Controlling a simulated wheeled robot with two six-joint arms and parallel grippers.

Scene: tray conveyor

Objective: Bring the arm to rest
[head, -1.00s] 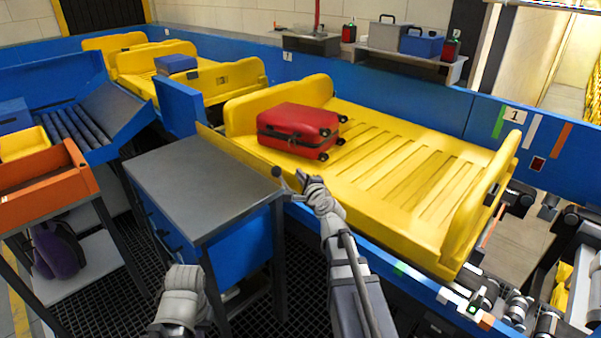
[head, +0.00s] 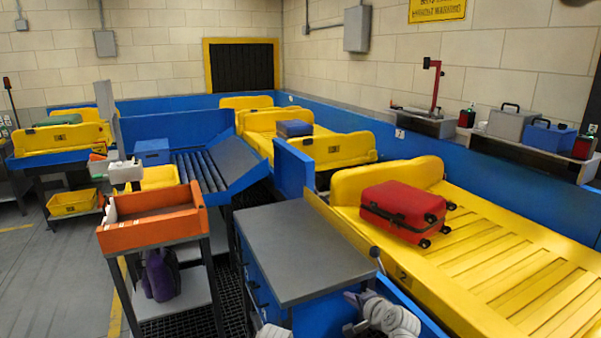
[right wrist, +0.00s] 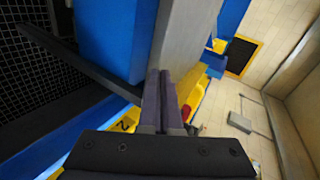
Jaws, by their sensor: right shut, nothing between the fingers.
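My right gripper (head: 350,312) is at the bottom of the head view, by the right front corner of the grey-topped blue cabinet (head: 300,255). In the right wrist view its two dark fingers (right wrist: 160,100) lie together, shut with nothing between them. Only a small pale piece of my left arm (head: 272,331) shows at the bottom edge; its gripper is out of the picture. A red suitcase (head: 404,208) lies on the near yellow tray (head: 500,265), apart from my right gripper.
A ball-ended lever (head: 375,253) stands close to my right gripper. An orange bin (head: 150,232) sits on a stand at left, with a purple bag (head: 160,275) below. A blue roller chute (head: 205,165) is behind. Cases stand on a shelf (head: 430,122) at right. Floor (head: 40,290) at left is clear.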

